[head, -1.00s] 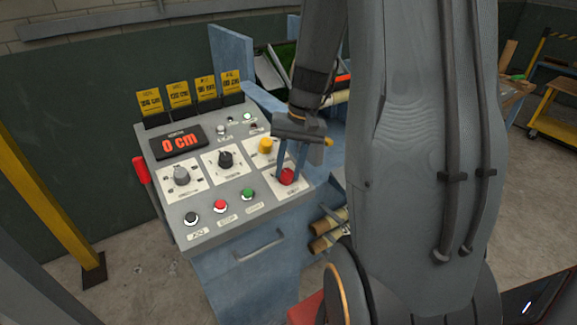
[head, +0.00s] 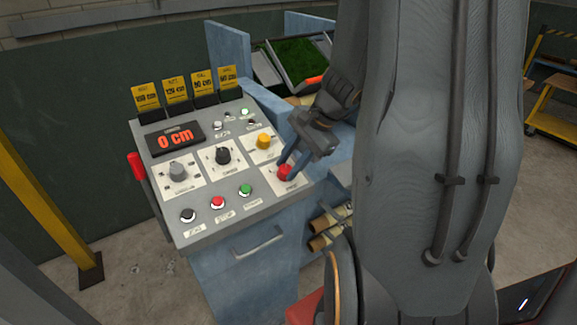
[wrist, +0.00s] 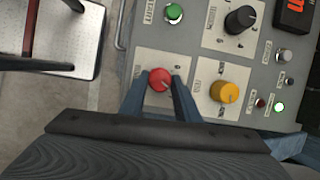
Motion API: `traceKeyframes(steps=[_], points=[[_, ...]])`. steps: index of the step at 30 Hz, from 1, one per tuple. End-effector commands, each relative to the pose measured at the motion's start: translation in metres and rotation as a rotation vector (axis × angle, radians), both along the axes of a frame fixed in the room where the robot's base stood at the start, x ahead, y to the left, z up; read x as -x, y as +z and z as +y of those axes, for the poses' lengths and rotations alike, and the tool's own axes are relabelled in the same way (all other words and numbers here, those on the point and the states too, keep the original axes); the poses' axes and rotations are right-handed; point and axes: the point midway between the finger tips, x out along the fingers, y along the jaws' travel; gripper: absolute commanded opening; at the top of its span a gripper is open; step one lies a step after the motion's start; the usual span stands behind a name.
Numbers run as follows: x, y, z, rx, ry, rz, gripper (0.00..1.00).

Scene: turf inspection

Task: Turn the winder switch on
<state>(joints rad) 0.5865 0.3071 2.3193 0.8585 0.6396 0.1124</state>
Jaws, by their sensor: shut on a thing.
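A red rotary knob (head: 284,174) sits on a white plate at the right front corner of the sloped grey control panel (head: 262,192). In the wrist view the red knob (wrist: 159,79) lies between the two blue fingers of my gripper (wrist: 161,86), which is shut on it. In the head view my gripper (head: 285,168) comes down on the knob from the upper right, tilted. I cannot read the plate's label well enough to say whether this is the winder switch. The fingers hide part of the knob.
A yellow knob (head: 264,141) stands close beside the red one. A black knob (head: 223,156), a grey knob (head: 177,170) and green (head: 246,190), red and black buttons share the panel. The display (head: 175,139) reads 0 cm. Yellow cards (head: 202,83) stand behind.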

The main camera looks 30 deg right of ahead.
Motion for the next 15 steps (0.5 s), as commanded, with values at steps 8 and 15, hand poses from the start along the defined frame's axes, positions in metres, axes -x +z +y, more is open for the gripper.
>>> traceKeyframes(steps=[8,15], points=[[0.0002,-0.0004,-0.0023,-0.056,-0.170,-0.002,0.07],[0.0010,-0.0001,-0.0021,-0.083,-0.246,-0.001,0.07]])
